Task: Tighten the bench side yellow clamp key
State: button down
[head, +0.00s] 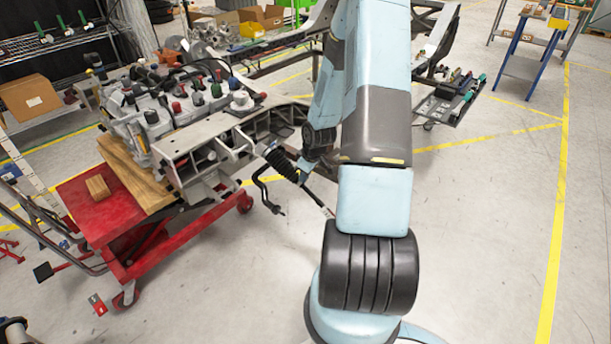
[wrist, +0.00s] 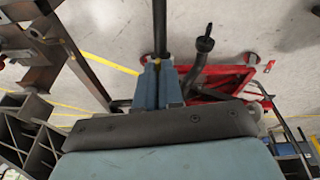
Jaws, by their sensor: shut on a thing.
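In the wrist view my gripper (wrist: 158,76) shows as two blue-grey fingers. They are closed around a dark upright rod (wrist: 160,28), with a small yellow part at the fingertips. I cannot tell whether this is the yellow clamp key, and its lower end is hidden by the fingers. A bent black tube with a ribbed end (wrist: 205,44) is just to the right of the fingers. The grey metal chassis fixture (head: 205,143) is to the left of my arm. No yellow clamp key can be made out there.
The fixture carries an engine-like assembly (head: 165,100) and adjoins a red wheeled cart (head: 95,205). A dark tool stand (head: 450,100) is behind right.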

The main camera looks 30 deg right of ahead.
jog(key=m, duration=0.4)
jog(key=shift+w+d+r+m+y, duration=0.1)
jog(key=shift+w+d+m+y, duration=0.05)
jog(key=shift+d+m+y, duration=0.15)
jog(key=m, duration=0.4)
jog(key=shift+y, duration=0.4)
jog(key=m, duration=0.5)
jog(key=shift+d+m+t+y, duration=0.1)
jog(key=shift+m+t+y, duration=0.2)
jog(key=shift+y, duration=0.1)
jog(key=shift+m, duration=2)
jog(key=c, duration=1.3)
grip_release()
jog(key=shift+o, duration=0.2)
jog(key=shift+s, duration=0.2)
jog(key=v, duration=1.3)
jog(key=shift+s+d, duration=0.2)
jog(key=shift+s, duration=0.05)
